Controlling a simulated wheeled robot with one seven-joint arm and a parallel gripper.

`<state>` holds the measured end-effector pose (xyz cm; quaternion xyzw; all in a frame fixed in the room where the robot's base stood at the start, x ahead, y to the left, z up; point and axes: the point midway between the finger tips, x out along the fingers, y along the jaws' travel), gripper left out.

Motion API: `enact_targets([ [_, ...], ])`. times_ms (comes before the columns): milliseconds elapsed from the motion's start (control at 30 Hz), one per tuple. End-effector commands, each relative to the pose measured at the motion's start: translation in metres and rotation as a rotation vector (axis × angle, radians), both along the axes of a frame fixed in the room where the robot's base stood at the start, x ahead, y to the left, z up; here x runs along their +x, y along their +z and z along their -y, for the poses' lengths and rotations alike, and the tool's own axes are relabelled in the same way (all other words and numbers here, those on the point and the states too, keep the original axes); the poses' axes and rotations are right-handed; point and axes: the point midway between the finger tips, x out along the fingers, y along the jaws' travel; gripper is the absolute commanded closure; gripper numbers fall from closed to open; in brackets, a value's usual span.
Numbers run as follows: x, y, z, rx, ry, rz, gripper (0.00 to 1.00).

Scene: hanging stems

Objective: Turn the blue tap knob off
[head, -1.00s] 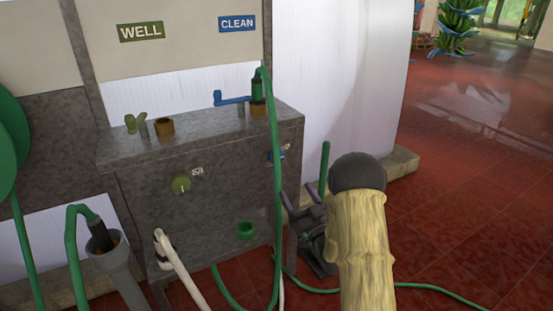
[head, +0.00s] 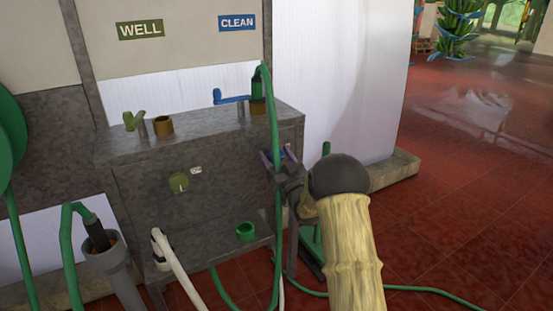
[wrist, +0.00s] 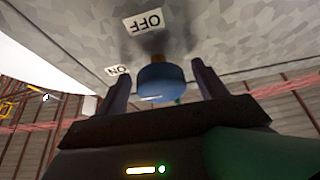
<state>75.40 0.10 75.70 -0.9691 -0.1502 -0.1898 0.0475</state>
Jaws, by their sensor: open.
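The blue tap knob (wrist: 161,83) sits on the front face of the grey metal cabinet, between the two open fingers of my gripper (wrist: 160,88) in the wrist view. The fingers are on either side of it, and a gap shows at each side. OFF and ON labels are beside the knob on the panel and appear upside down there. In the head view the knob (head: 279,154) is partly hidden by my gripper (head: 270,163) and the green hose. Which label the knob points to cannot be told.
A green hose (head: 275,120) hangs down in front of the cabinet (head: 225,205), close to my gripper. A blue lever (head: 232,98) and a green-handled tap (head: 134,121) stand on top. Red floor lies to the right.

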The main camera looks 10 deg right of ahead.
Motion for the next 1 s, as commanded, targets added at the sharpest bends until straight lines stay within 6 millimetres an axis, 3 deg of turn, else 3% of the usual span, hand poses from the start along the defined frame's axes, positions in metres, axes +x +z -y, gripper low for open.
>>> enact_targets([
  [233, 0.0002, 0.0000, -0.0001, 0.000, 0.000, 0.000, 0.31],
  [400, 0.0002, -0.0001, 0.0001, 0.000, 0.000, 0.000, 0.65],
  [467, 0.0001, -0.0001, 0.0002, 0.000, -0.001, 0.000, 0.74],
  [1000, -0.0002, 0.0003, 0.0013, 0.103, -0.004, -0.034, 0.74],
])
